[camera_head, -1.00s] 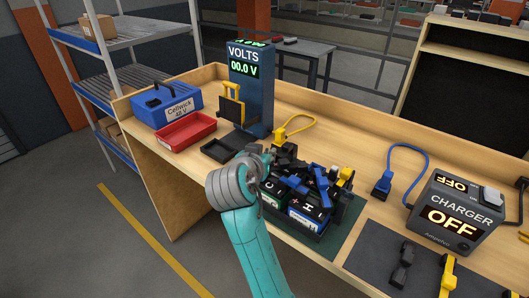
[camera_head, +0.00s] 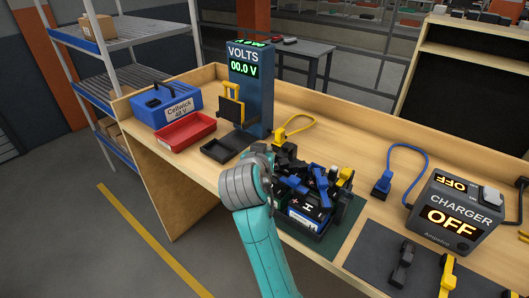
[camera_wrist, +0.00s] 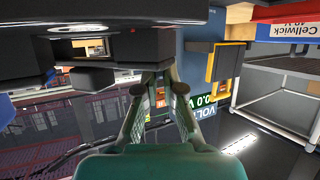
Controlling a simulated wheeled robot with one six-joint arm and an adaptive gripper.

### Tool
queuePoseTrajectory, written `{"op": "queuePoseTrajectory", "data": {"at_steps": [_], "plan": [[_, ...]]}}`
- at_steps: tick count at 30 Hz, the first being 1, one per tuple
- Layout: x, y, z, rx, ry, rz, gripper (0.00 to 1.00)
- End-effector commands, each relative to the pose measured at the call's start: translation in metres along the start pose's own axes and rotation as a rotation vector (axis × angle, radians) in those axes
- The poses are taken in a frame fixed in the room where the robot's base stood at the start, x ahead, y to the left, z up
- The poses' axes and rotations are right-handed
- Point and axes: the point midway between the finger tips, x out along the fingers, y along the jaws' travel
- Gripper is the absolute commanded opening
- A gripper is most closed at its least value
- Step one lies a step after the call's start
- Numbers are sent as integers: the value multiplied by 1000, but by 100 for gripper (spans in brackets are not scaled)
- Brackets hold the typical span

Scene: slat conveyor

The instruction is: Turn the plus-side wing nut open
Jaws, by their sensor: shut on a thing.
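The battery pack (camera_head: 308,213) sits on a dark green mat (camera_head: 347,226), with black blocks, blue parts and a plus mark on its front. My gripper (camera_head: 277,160) is at its left rear, mostly hidden behind my wrist. In the wrist view my gripper's fingers (camera_wrist: 158,72) come close together beneath a dark block (camera_wrist: 90,80). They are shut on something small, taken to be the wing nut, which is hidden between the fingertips. I cannot tell from the pictures how far it is turned.
The volts meter (camera_head: 250,90) reads 00.0 V. A red tray (camera_head: 187,131), a blue Cellwick box (camera_head: 165,103) and a black tray (camera_head: 226,148) stand left. A yellow plug (camera_head: 281,134) lies behind the pack. A blue plug (camera_head: 382,184) and the charger (camera_head: 455,212), showing OFF, are right.

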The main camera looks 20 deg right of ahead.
Motion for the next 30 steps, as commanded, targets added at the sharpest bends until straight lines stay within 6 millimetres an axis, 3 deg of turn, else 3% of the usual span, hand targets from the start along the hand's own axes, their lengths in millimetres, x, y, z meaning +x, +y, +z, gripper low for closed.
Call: {"op": "queuePoseTrajectory", "data": {"at_steps": [12,26,27,30], "plan": [[1,5,1,-103,-2,-247,0],[0,4,1,-122,-1,-289,0],[0,4,1,-122,-1,-289,12],[0,4,1,-121,-1,-289,32]]}}
